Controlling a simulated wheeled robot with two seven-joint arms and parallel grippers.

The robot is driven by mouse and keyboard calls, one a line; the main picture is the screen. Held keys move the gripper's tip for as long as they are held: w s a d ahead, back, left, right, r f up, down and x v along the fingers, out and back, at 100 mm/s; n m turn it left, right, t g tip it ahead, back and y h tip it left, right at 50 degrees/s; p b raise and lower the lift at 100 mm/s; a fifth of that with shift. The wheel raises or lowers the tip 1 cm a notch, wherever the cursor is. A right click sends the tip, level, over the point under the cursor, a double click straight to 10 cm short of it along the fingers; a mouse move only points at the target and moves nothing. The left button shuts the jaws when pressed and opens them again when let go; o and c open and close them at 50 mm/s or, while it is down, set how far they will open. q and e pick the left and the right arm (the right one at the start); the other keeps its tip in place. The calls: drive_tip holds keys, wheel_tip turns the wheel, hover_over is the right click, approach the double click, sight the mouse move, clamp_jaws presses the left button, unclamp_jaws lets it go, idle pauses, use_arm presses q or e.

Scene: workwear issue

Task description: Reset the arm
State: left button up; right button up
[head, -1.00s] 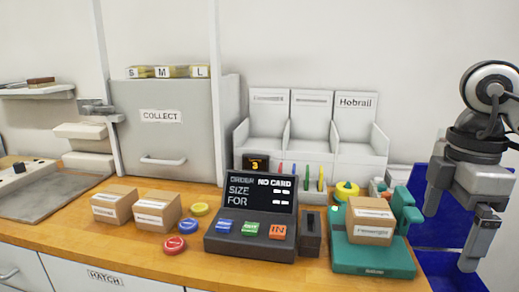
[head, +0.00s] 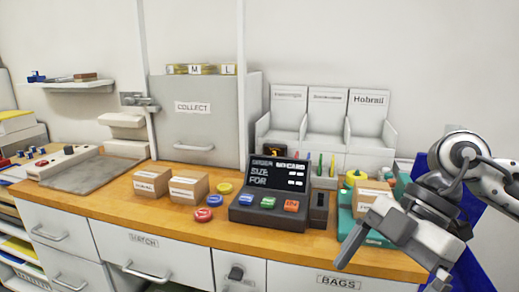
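My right gripper (head: 394,262) is at the lower right of the head view, its arm coming in from the right edge. Its two fingers point down and are spread apart, with nothing between them. It hangs in front of the green device (head: 346,226) and hides part of it and of the cardboard box (head: 366,190) on it. I cannot tell how far it is from the counter's front edge. My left gripper is not in view.
The wooden counter (head: 120,200) holds two cardboard boxes (head: 187,187), loose round buttons (head: 209,214) and a dark order terminal (head: 268,195). A grey COLLECT locker (head: 195,130) and white bins (head: 325,125) stand behind. Drawers line the front; a blue surface (head: 478,265) is at right.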

drive_tip(key=s+a+r+n+g+y, duration=0.2)
drive_tip(key=s+a+n+y, duration=0.1)
drive_tip(key=a+y, duration=1.05)
drive_tip(key=w+d+f+m+t+h, duration=0.4)
drive_tip(key=f+m+t, duration=0.3)
drive_tip(key=m+t, duration=0.35)
drive_tip(key=w+d+f+m+t+h, duration=0.2)
drive_tip(key=w+f+m+t+h, duration=0.2)
drive_tip(key=f+m+t+h, duration=0.5)
drive_tip(key=s+d+f+m+g+h, duration=0.1)
drive_tip(key=s+d+f+g+h, duration=0.1)
drive_tip(key=s+f, duration=0.3)
drive_tip(key=s+d+f+m+g+h, duration=0.1)
drive_tip(key=s+d+f+g, duration=0.1)
drive_tip(key=s+f, duration=0.4)
wheel_tip(320, 180, down, 5)
drive_tip(key=shift+s+d+f+m+h, duration=0.1)
drive_tip(key=shift+s+d+m+h, duration=0.1)
drive_tip(key=shift+d+m+h, duration=0.2)
drive_tip(key=shift+g, duration=0.25)
